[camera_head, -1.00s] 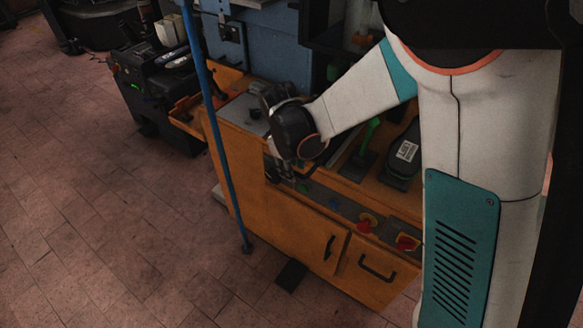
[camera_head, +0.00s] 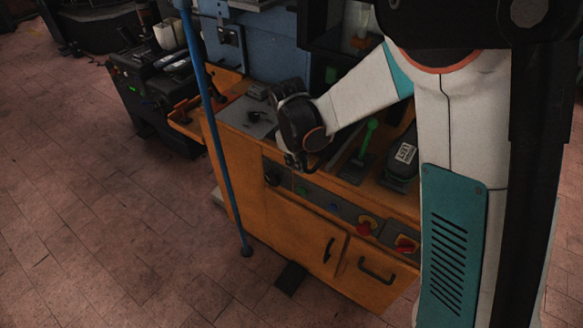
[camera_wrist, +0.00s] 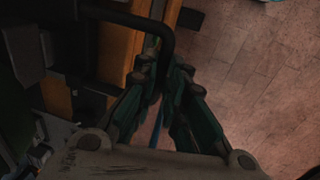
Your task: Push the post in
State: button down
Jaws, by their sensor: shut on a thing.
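My gripper (camera_head: 292,160) is over the front edge of the orange machine cabinet (camera_head: 240,165), above its control strip. In the wrist view its two green-and-dark fingers (camera_wrist: 167,78) are close together around the lower end of a black bent bar (camera_wrist: 155,22). I cannot tell whether this bar is the post. My wrist hides the bar in the head view. A tall blue pole (camera_head: 213,135) stands upright to the left of my gripper, its foot on the floor. A thin blue strip (camera_wrist: 157,128) shows between the fingers.
The grey control strip carries a green button (camera_head: 303,190) and red knobs (camera_head: 364,229). A green-handled lever (camera_head: 370,130) and a dark labelled pedal-like part (camera_head: 402,160) are right of my gripper. A dark machine (camera_head: 150,95) stands at left.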

jog(key=w+d, duration=0.2)
jog(key=w, duration=0.1)
jog(key=w+d, duration=0.6)
jog(key=w, duration=0.1)
jog(key=shift+w, duration=0.15)
jog(key=c, duration=1.7)
grip_release()
jog(key=shift+o, duration=0.2)
jog(key=shift+d, duration=0.1)
jog(key=r, duration=0.4)
jog(key=s+a+r, duration=0.1)
jog(key=r, duration=0.6)
jog(key=shift+s+a+r, duration=0.25)
jog(key=shift+s+r, duration=0.15)
jog(key=shift+r, duration=0.1)
